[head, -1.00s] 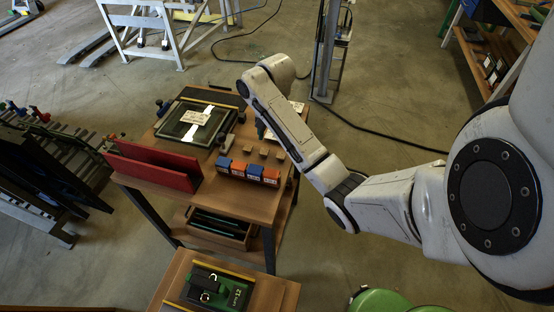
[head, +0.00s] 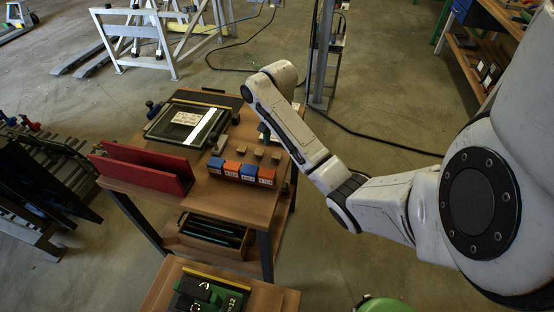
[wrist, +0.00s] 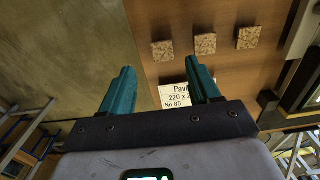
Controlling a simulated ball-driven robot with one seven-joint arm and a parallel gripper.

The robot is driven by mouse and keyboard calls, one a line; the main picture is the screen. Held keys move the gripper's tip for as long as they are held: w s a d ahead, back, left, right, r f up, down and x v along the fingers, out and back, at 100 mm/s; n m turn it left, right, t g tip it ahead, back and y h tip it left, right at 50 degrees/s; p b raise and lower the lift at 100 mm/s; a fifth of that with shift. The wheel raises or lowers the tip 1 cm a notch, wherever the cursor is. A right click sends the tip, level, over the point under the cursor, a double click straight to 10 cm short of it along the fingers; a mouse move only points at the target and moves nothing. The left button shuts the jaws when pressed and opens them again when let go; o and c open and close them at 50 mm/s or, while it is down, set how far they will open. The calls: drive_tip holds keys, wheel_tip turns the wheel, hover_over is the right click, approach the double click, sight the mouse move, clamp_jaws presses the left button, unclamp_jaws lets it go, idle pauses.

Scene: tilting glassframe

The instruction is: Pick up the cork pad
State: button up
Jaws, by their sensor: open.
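Three small speckled cork pads lie in a row on the brown wooden table top: a left one (wrist: 162,51), a middle one (wrist: 205,43) and a right one (wrist: 248,38) in the wrist view. In the head view small tan blocks (head: 241,149) stand in a row behind the coloured boxes. My gripper (wrist: 160,82) is open, with two teal fingers apart and nothing between them. It is above the table's edge, short of the pads in the wrist view. In the head view my gripper (head: 264,132) is partly hidden by my arm.
A white printed card (wrist: 174,95) shows between the fingers. A glass frame (head: 170,133) lies at the table's back left. Blue and orange boxes (head: 240,172) line the front, beside a red channel-shaped holder (head: 140,168).

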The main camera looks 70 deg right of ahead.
sight(277, 155)
wheel_tip(277, 155, down, 4)
drive_tip(key=shift+w+r+b, duration=0.15)
drive_tip(key=shift+r+b, duration=0.05)
drive_tip(key=shift+b, duration=0.15)
drive_tip(key=shift+f, duration=0.55)
drive_tip(key=shift+f+p, duration=0.25)
drive_tip(key=shift+p, duration=0.05)
clamp_jaws()
idle(0.5)
